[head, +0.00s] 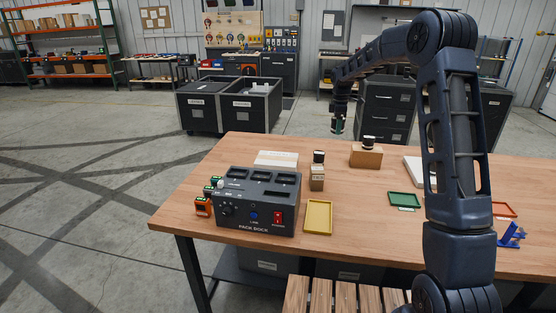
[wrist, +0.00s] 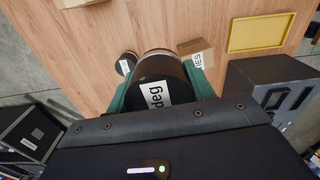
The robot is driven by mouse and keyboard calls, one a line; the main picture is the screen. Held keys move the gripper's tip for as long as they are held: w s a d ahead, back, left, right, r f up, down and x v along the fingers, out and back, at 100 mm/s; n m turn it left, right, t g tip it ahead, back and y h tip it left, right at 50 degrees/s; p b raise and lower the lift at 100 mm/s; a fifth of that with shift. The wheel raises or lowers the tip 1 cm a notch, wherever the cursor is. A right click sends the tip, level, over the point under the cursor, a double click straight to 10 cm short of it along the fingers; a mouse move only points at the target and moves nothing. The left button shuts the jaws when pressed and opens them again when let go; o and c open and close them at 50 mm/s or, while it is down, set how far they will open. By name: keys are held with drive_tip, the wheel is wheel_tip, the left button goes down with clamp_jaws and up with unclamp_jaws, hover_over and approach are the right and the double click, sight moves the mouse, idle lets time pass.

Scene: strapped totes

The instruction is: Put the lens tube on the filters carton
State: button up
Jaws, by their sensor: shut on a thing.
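My gripper (head: 338,126) hangs in the air above the far part of the table. In the wrist view its green fingers are closed on the sides of a dark cylinder marked "deg", which I take as the lens tube (wrist: 154,92). A wide brown carton (head: 366,157) stands on the table, right of and below the gripper in the head view; its label is unreadable, so I cannot confirm it is the filters carton. A dark cylinder (head: 369,141) shows at its top. A small carton (head: 317,178) stands further left; in the wrist view a carton (wrist: 196,51) has lettering ending "IES".
The black pack dock (head: 257,200), yellow tray (head: 318,217) and green tray (head: 404,200) sit on the wooden table. Another dark cylinder (head: 319,157) shows at or behind the small carton's top. A pale flat box (head: 276,158) lies behind the dock. Bare table lies between the trays.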

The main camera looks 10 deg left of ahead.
drive_tip(key=w+a+r, duration=0.2)
drive_tip(key=a, duration=1.3)
drive_tip(key=r, duration=0.1)
hover_over(277, 158)
drive_tip(key=shift+m, duration=0.4)
wheel_tip(277, 158, down, 19)
drive_tip(key=shift+f, duration=0.15)
drive_tip(key=shift+f, duration=0.1)
drive_tip(key=o, duration=1.2)
drive_tip(key=shift+c, duration=0.2)
